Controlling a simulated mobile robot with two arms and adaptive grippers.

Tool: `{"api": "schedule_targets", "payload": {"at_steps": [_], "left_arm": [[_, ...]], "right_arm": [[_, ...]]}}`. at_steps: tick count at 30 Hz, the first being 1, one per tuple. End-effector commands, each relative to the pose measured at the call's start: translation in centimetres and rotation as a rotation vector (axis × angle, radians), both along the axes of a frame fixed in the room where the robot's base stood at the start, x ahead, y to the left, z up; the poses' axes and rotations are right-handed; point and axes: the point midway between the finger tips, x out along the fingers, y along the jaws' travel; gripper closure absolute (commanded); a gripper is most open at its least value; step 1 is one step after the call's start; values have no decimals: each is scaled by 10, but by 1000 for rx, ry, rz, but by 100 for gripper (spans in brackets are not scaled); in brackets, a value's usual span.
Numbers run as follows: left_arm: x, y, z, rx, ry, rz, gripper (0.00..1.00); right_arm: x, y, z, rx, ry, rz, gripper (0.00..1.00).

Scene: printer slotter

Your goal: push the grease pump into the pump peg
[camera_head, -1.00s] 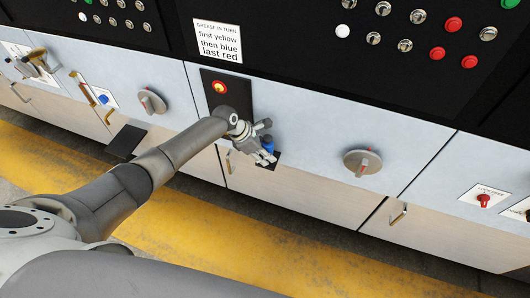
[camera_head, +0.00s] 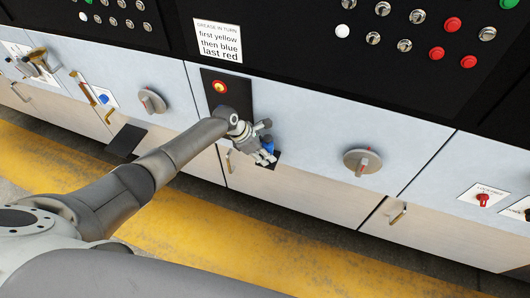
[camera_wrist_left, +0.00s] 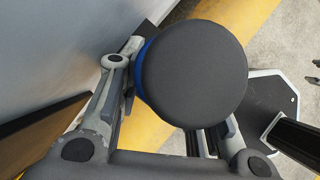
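The grease pump (camera_head: 268,148) is blue with a dark round cap, and in the head view it is mostly covered by my left gripper (camera_head: 259,152). The left fingers are on both sides of it and look closed on it. The left wrist view shows the dark cap (camera_wrist_left: 195,72) large, with a blue rim at its left; it hides much of the body and fingertips. The pump is over a small black plate (camera_head: 273,164) on the cabinet front. The pump peg is hidden, so I cannot tell how they meet. My right gripper is not in view.
A black panel with a red button (camera_head: 219,87) is behind the left gripper. A grey dial (camera_head: 362,162) is to the right, and another dial (camera_head: 151,101) is to the left. A black shelf (camera_head: 126,141) juts out at left. The yellow-striped floor (camera_head: 190,215) is clear.

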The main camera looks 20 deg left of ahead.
Motion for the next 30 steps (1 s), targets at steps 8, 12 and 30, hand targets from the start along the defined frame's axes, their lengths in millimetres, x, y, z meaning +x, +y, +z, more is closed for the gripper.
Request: {"api": "schedule_targets", "payload": {"at_steps": [8, 12, 30], "left_arm": [[0, 0, -1, 1, 0, 0, 43], [0, 0, 0, 1, 0, 0, 43], [-16, 30, 55, 4, 0, -1, 43]], "right_arm": [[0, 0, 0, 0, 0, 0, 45], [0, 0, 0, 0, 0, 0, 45], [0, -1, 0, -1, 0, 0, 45]]}}
